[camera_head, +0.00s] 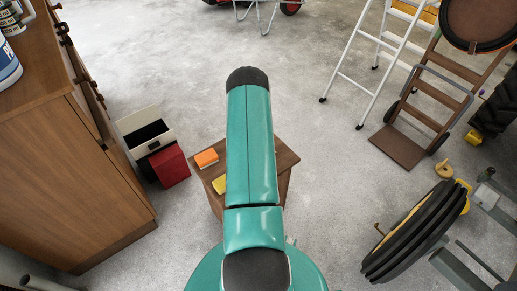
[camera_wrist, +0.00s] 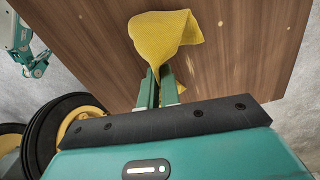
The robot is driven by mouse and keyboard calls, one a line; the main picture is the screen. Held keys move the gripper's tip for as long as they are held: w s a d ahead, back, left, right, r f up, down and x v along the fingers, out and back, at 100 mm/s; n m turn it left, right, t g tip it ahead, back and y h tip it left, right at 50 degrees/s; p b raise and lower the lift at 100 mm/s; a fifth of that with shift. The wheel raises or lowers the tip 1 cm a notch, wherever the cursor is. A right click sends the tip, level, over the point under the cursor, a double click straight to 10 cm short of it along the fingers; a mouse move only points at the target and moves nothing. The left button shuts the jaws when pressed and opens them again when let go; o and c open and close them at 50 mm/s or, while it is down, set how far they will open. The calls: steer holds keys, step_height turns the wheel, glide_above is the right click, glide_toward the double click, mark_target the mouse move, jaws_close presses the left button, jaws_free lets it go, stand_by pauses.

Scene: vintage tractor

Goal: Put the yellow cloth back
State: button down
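The yellow cloth (camera_wrist: 162,34) is bunched and folded in the wrist view, in front of a brown wooden surface (camera_wrist: 95,55). It narrows toward my gripper (camera_wrist: 158,74), whose two green fingers stand close together at its lower end. The fingers appear shut on this part of the cloth, and a small yellow flap shows beside the right finger. In the head view my arm covers the gripper. A yellow patch (camera_head: 219,184) shows on the small wooden table (camera_head: 284,160) beside the arm. I cannot tell whether it is the same cloth.
An orange sponge-like block (camera_head: 206,158) lies on the small table. A red box (camera_head: 170,167) and an open light-coloured bin (camera_head: 146,131) stand left, by a wooden cabinet (camera_head: 60,180). A hand truck (camera_head: 425,115), white ladder (camera_head: 362,65) and tyre (camera_head: 415,235) stand right.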

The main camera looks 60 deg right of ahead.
steer(key=c, duration=1.2)
jaws_free()
steer(key=shift+r, duration=0.1)
